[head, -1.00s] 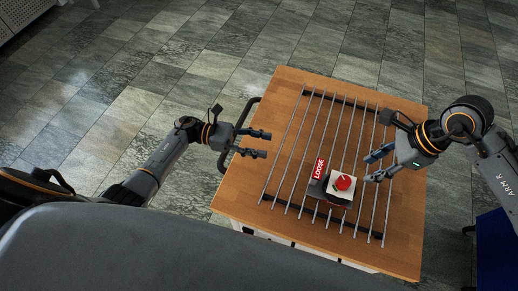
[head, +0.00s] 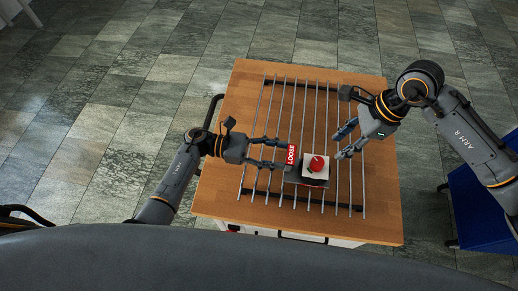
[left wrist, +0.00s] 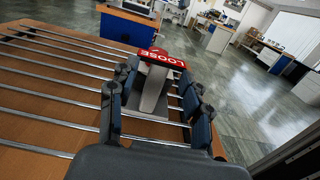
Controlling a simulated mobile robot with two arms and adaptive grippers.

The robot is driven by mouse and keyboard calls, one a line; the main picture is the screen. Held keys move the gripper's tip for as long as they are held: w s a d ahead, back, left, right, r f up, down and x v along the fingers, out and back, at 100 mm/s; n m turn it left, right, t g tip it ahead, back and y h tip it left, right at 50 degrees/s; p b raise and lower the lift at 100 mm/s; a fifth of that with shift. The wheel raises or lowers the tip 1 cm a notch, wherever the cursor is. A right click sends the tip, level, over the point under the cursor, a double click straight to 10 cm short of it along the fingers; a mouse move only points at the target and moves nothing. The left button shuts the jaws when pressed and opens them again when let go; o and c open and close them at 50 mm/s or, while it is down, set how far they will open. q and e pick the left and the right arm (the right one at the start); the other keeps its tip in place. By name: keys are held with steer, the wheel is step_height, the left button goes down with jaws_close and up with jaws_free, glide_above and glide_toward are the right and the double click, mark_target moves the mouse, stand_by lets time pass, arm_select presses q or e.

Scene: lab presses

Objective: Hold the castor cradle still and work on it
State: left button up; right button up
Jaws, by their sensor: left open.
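The castor cradle (head: 317,180), a grey and white block with a red round knob (head: 317,163) on top, sits on a rack of metal rods. A red sign reading LOOSE (head: 291,155) stands at its left side; it also shows in the left wrist view (left wrist: 162,59). My left gripper (head: 282,153) is open just left of the cradle, by the sign. In the left wrist view its fingers (left wrist: 156,88) are spread to either side of the grey cradle body (left wrist: 152,95); contact cannot be told. My right gripper (head: 338,143) is open and empty, up and right of the knob.
The rod rack (head: 258,128) lies on a wooden cart top (head: 222,160) with a dark handle at its left edge. A blue unit (head: 480,205) stands at the right. Lab benches (left wrist: 126,27) stand far off.

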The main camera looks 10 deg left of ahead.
arm_select(q)
steer(key=shift+d, duration=0.65)
jaws_close()
stand_by(0.4)
